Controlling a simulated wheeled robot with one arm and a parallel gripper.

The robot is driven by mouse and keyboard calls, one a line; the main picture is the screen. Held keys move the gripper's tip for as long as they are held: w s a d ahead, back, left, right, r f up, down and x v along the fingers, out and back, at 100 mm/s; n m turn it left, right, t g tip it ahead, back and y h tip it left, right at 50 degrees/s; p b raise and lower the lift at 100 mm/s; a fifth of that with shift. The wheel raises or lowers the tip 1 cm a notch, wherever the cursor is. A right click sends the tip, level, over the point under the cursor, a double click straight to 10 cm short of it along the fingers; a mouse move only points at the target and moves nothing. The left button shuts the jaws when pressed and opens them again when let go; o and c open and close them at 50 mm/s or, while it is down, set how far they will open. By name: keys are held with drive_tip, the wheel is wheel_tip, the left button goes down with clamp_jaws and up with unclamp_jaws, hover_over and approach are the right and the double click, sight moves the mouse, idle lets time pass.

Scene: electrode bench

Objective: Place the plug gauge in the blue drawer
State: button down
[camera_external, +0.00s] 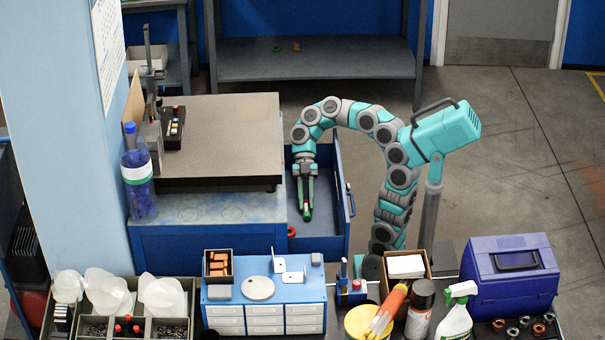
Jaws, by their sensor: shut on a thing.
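The blue drawer (342,215) is pulled open on the right side of the blue cabinet under the stone plate. My gripper (306,196) points down over the drawer's opening. It is shut on a slim, small thing with a green part and a red end, which appears to be the plug gauge (307,213). The fingers hide part of it. I cannot tell from this view whether its lower end touches the drawer floor.
The stone plate (225,135) stands left of the drawer, higher than it. In the foreground are a blue small-parts cabinet (265,292), a yellow tub (362,322), bottles and a dark blue toolbox (510,272). Floor right of my arm is clear.

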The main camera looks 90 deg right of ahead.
sight(306, 205)
drive_tip(key=shift+f, duration=0.15)
drive_tip(key=c, duration=0.7)
unclamp_jaws()
drive_tip(key=shift+r, duration=0.25)
drive_tip(key=shift+d+r, duration=0.1)
drive_tip(key=shift+d, duration=0.2)
drive_tip(key=shift+b+v, duration=0.3)
drive_tip(key=shift+v, duration=0.9)
wheel_tip(306, 205, up, 7)
drive_tip(key=p, duration=0.2)
drive_tip(key=shift+p, duration=0.3)
